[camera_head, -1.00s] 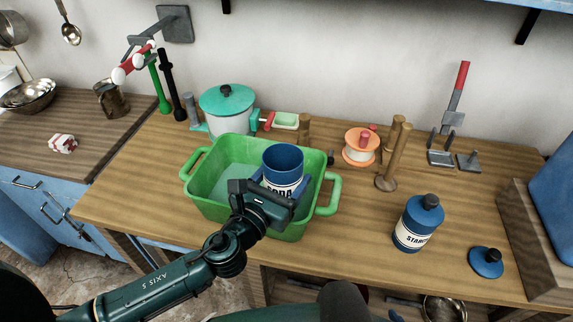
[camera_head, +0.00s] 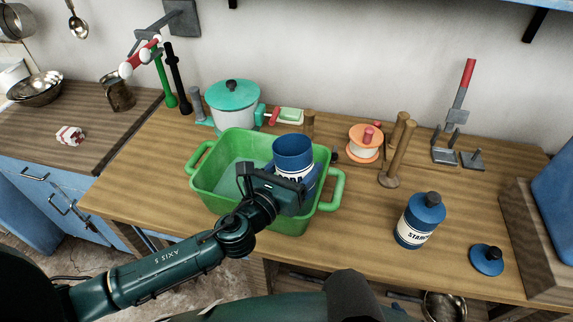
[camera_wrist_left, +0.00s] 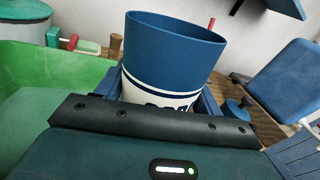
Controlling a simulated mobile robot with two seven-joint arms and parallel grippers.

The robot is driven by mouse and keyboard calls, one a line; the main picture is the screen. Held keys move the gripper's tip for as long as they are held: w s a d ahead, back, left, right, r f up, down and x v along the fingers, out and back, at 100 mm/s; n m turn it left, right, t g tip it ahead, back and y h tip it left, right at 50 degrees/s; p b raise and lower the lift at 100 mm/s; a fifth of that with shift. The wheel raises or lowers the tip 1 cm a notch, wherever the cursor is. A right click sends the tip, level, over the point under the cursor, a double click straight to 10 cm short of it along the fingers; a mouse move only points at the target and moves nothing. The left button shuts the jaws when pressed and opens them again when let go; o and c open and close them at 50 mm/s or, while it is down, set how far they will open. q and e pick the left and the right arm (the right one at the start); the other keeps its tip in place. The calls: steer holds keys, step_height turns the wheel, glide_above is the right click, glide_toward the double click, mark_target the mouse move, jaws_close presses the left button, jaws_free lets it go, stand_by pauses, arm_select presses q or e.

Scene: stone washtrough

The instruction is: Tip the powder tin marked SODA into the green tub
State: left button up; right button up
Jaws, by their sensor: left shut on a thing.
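The SODA tin (camera_head: 293,153) is blue with a white label and has an open top. My left gripper (camera_head: 294,180) is shut on it, its fingers on either side, and holds it over the right part of the green tub (camera_head: 208,198). The tin leans slightly in the head view. In the left wrist view the tin (camera_wrist_left: 170,60) shows its open rim, and part of its label is hidden by the gripper. The tub holds a flat bluish-green surface, partly hidden by my arm. I see no powder falling. My right gripper is not in view.
A blue STARCH bottle (camera_head: 419,221) stands right of the tub. A blue lid (camera_head: 487,260) lies on the table near it. A teal-lidded pot (camera_head: 233,105), wooden pegs (camera_head: 398,155) and an orange-white spool (camera_head: 365,144) stand behind. The table between tub and STARCH is clear.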

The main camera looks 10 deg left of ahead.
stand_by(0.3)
arm_select(q)
steer(key=shift+d+r+n, duration=0.15)
steer(key=shift+r+n, duration=0.05)
steer(key=shift+n, duration=0.8)
steer(key=shift+n+g, duration=0.3)
steer(key=shift+n, duration=0.2)
steer(key=shift+s+n, duration=0.1)
steer(key=shift+n, duration=0.3)
steer(key=shift+n, duration=1)
